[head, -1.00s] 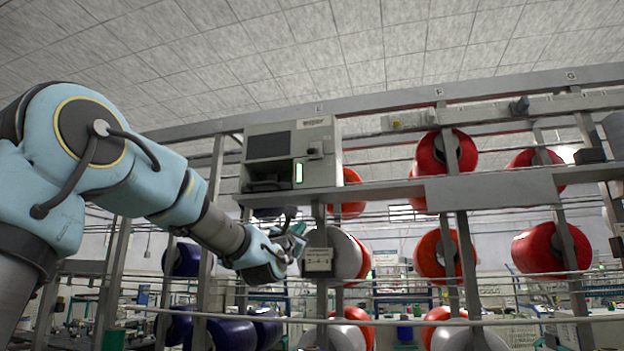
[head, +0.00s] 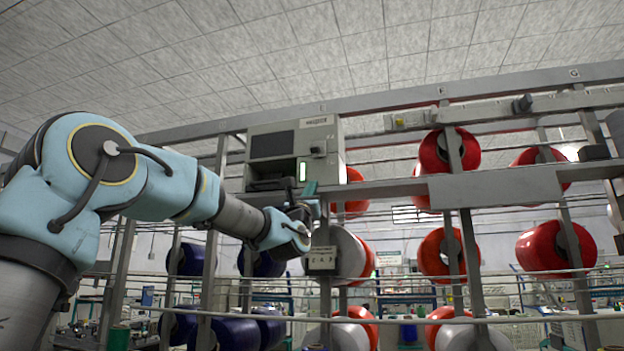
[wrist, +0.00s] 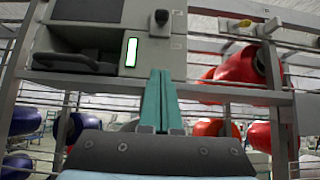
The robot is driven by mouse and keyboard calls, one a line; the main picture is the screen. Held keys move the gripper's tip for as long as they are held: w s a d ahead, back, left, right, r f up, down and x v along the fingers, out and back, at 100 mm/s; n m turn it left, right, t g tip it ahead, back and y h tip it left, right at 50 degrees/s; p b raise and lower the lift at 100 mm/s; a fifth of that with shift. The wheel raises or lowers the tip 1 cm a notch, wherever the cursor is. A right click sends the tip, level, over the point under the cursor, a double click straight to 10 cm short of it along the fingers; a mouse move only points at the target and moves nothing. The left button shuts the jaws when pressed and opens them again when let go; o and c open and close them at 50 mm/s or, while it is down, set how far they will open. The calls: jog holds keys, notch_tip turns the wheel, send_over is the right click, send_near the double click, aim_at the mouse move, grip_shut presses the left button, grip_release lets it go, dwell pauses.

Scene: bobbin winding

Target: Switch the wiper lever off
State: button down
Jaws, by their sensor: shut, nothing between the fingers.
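A grey control box (head: 270,172) sits on the rack's shelf, with a dark panel at its upper left. A small dark lever or knob (head: 317,150) is on its right front under a label plate (head: 318,121); it also shows in the wrist view (wrist: 161,17). Its exact setting is too small to tell. A lit pale-green indicator (head: 302,171) is to the lower left of the lever. My gripper (head: 310,187) points up, below the lever and apart from it. In the wrist view its two teal fingers (wrist: 160,75) are together and empty.
The shelf beam (head: 395,191) runs right from the box, close to my fingers. A hanging tag plate (head: 321,260) and a grey-and-red bobbin (head: 349,255) are just below my wrist. Several red bobbins (head: 441,255) fill the rack to the right; blue ones hang lower left.

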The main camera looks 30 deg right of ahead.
aim_at(316, 149)
jog(key=p+x, duration=0.4)
jog(key=x, duration=0.3)
jog(key=shift+d+r, duration=0.1)
jog(key=shift+r, duration=0.3)
jog(key=r, duration=0.1)
jog(key=r+p, duration=0.1)
jog(key=s+a+r+p, duration=0.1)
jog(key=shift+a+r, duration=0.1)
jog(key=shift+r, duration=0.05)
jog(key=shift+p, duration=0.35)
jog(key=shift+s+a+r+g+y+p, duration=0.15)
jog(key=shift+s+r+g+y+p, duration=0.1)
jog(key=shift+g+y+p, duration=0.25)
